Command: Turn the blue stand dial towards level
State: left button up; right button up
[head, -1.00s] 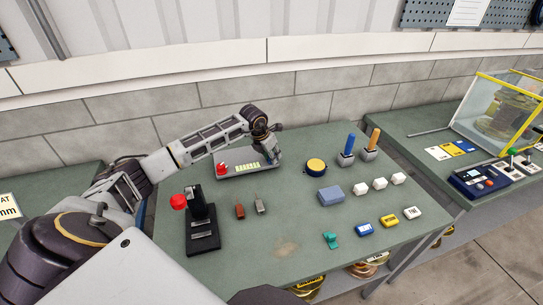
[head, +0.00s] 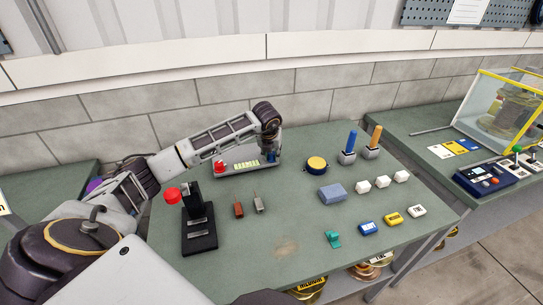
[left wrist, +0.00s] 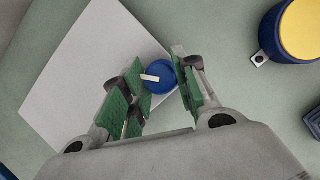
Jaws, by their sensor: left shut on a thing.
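The blue dial (left wrist: 161,70) is a round knob with a pale pointer mark, on the light grey plate of the stand (left wrist: 70,75). In the left wrist view the mark lies nearly crosswise, from the dial's middle to its left edge. My left gripper (left wrist: 158,88) has its green-padded fingers on either side of the dial and is shut on it. In the head view the stand (head: 240,172) is a flat plate near the back of the table, and my left gripper (head: 270,156) covers most of the dial at its right end. My right gripper is not in view.
A red knob (head: 219,166) is on the stand's left end. A yellow-topped round blue item (head: 316,163) stands close to the right. A black stand with a red knob (head: 199,241) is nearer the front left. Blocks and labelled pieces cover the table's right side.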

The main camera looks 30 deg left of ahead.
pick_arm(q)
jog(key=shift+w+n, duration=0.1)
jog(key=shift+n, duration=0.5)
jog(key=shift+n+y+b, duration=0.5)
jog(key=shift+n+b, duration=0.05)
jog(key=shift+n, duration=0.15)
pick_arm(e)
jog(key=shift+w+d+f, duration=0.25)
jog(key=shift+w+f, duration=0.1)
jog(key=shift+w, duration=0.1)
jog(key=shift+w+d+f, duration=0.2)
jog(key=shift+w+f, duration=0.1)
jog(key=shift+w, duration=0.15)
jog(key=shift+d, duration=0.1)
